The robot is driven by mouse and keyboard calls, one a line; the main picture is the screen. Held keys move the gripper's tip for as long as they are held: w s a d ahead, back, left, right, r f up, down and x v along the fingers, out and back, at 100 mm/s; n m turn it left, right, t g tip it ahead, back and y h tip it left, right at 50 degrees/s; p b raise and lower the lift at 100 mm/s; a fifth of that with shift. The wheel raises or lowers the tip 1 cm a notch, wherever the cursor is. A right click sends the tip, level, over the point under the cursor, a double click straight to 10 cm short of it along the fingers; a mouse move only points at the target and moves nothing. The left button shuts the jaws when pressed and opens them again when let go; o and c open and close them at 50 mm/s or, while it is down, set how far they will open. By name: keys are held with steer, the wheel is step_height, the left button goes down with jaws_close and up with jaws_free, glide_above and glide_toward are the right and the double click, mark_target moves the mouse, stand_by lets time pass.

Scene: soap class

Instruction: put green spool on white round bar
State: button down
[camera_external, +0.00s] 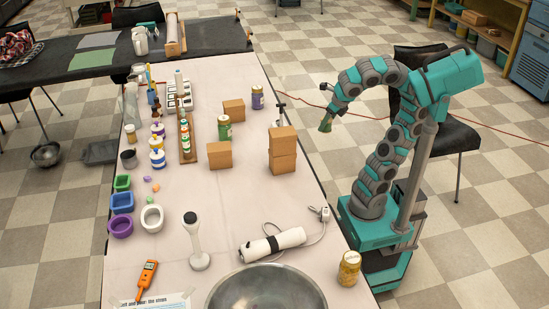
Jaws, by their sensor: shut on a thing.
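My gripper (332,114) is at the end of the arched arm, right of the table's right edge, pointing down. It is shut on a small green piece, which looks like the green spool (325,126), held in the air. A white round piece with a hollow middle (152,218) lies on the table's left side; it is the nearest match to the white round bar, but I cannot tell whether it is a bar or a mould. My gripper is far to the right of it and beyond it in the picture.
Brown boxes (283,155) are stacked near the table's right edge, with more boxes (219,155) to their left. A white stand (196,240), a white roll-shaped tool (272,244) and a metal bowl (266,292) fill the near part. The table's centre (240,195) is clear.

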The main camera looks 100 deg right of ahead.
steer(key=shift+d, duration=0.2)
steer(key=w+d, duration=0.2)
steer(key=w, duration=0.3)
steer(key=w+d+f, duration=0.1)
steer(key=w, duration=0.3)
steer(key=w+d, duration=0.2)
steer(key=w, duration=0.3)
steer(key=shift+w+d+f, duration=0.2)
steer(key=shift+w+d, duration=0.1)
steer(key=shift+f, duration=1.8)
steer(key=shift+c, duration=1)
jaws_free()
steer(key=shift+f, duration=0.1)
steer(key=v, duration=1.2)
steer(key=shift+p, duration=0.3)
